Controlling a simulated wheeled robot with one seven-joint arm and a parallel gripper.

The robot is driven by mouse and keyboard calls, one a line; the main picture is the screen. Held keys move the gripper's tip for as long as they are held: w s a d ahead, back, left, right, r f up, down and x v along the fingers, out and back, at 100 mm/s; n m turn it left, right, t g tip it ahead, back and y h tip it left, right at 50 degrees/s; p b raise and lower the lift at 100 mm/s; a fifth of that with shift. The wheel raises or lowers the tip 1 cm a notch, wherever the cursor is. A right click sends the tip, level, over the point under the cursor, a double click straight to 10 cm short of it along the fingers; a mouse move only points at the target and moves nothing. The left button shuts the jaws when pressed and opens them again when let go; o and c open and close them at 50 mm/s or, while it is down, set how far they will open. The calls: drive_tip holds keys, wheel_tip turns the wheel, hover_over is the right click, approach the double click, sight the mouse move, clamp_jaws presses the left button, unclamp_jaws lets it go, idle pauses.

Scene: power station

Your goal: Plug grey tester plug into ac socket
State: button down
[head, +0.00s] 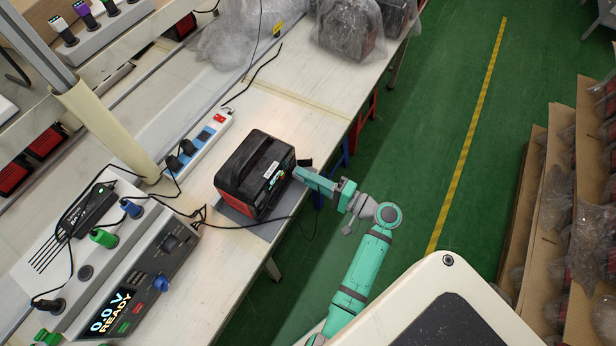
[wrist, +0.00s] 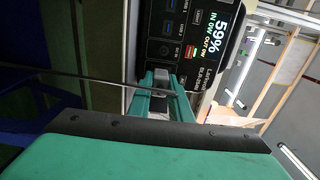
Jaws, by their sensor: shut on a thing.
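The power station (head: 250,172), a black and red box with a carry handle, stands on a grey mat on the bench. My gripper (head: 298,172) is at its right side, facing its panel. In the wrist view the panel (wrist: 192,50) shows a lit display reading 59% with ports beside it. My gripper's green fingers (wrist: 161,90) are shut on the grey tester plug (wrist: 160,76), close against the lower part of the panel. A cable runs across the fingers. The ac socket cannot be made out, and whether the plug is in it cannot be told.
A tester unit (head: 130,285) reading 0.0 V READY stands at the front left, with cables. A white power strip (head: 205,142) lies behind the station. Wrapped goods (head: 350,28) stand at the bench's far end.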

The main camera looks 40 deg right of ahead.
drive_tip(key=shift+w, duration=0.2)
idle(0.6)
drive_tip(key=c, duration=1.5)
unclamp_jaws()
drive_tip(key=shift+c, duration=0.2)
drive_tip(key=v, duration=1)
drive_tip(key=shift+s, duration=0.35)
drive_tip(key=shift+d, duration=0.1)
